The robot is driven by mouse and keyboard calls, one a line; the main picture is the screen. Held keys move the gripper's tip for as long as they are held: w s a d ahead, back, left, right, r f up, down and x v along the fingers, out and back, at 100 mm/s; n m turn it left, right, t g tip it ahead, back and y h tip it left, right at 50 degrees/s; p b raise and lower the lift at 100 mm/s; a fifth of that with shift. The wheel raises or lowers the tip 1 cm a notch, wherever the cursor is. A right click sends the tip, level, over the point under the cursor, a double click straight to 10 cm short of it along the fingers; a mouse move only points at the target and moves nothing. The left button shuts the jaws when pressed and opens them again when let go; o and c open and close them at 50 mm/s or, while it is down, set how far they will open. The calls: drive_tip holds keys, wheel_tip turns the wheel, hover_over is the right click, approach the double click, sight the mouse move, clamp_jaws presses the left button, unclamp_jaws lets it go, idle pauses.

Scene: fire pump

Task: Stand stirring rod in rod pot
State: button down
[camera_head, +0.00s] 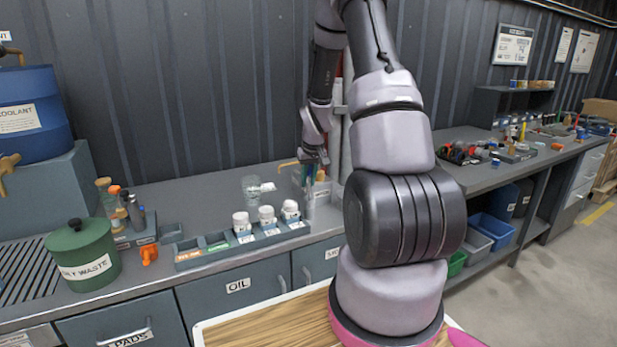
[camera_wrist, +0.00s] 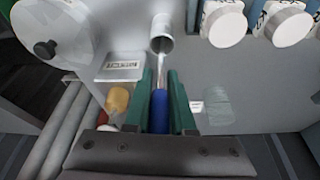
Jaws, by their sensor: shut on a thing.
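In the wrist view, my gripper (camera_wrist: 161,88) is shut on the blue handle of the stirring rod (camera_wrist: 159,110), between its two green fingers. The rod's thin pale shaft runs away from the fingers to the mouth of a light grey cylindrical pot (camera_wrist: 164,23). The shaft's far end overlaps the pot's opening; I cannot tell how deep inside it is. In the head view, my gripper (camera_head: 313,156) is over the back of the bench, pointing down. The rod and pot are hard to make out there among the clutter beneath it.
A row of white-capped jars (camera_head: 267,214) stands in a labelled rack left of my gripper. A clear beaker (camera_head: 250,187) stands behind the rack. A yellow-orange item (camera_wrist: 118,100) and a label plate (camera_wrist: 121,67) lie close beside the fingers. A green waste can (camera_head: 83,254) stands farther left.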

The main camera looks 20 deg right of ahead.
drive_tip(key=c, duration=0.7)
unclamp_jaws()
drive_tip(key=v, duration=1)
drive_tip(key=shift+s+r, duration=0.1)
drive_tip(key=shift+r, duration=0.2)
